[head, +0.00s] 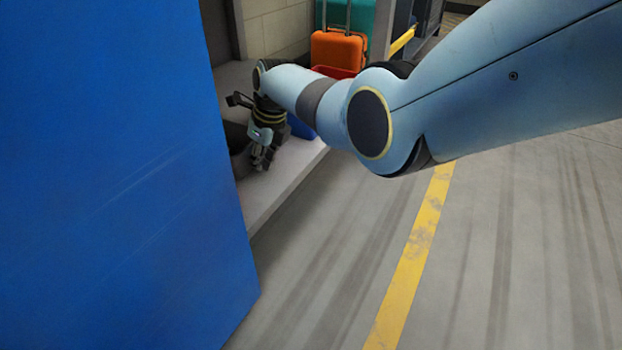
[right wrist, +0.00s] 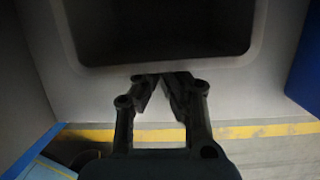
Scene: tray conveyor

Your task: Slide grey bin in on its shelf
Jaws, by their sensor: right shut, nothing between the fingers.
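The grey bin (head: 241,140) shows only partly in the head view, on the shelf (head: 285,185), its left side hidden by a large blue panel. In the right wrist view I see the bin's dark open inside and its grey front rim (right wrist: 160,65). My right gripper (head: 261,163) is shut and empty, pointing down at the bin's front edge. In the right wrist view its fingertips (right wrist: 162,78) are close to the front rim; I cannot tell whether they touch it. My left gripper is not in view.
The blue panel (head: 110,180) fills the left of the head view. A blue bin (head: 300,128) stands just right of my gripper on the shelf. A red bin (head: 332,72) and an orange suitcase (head: 338,52) are farther back. The floor with its yellow line (head: 408,265) is clear.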

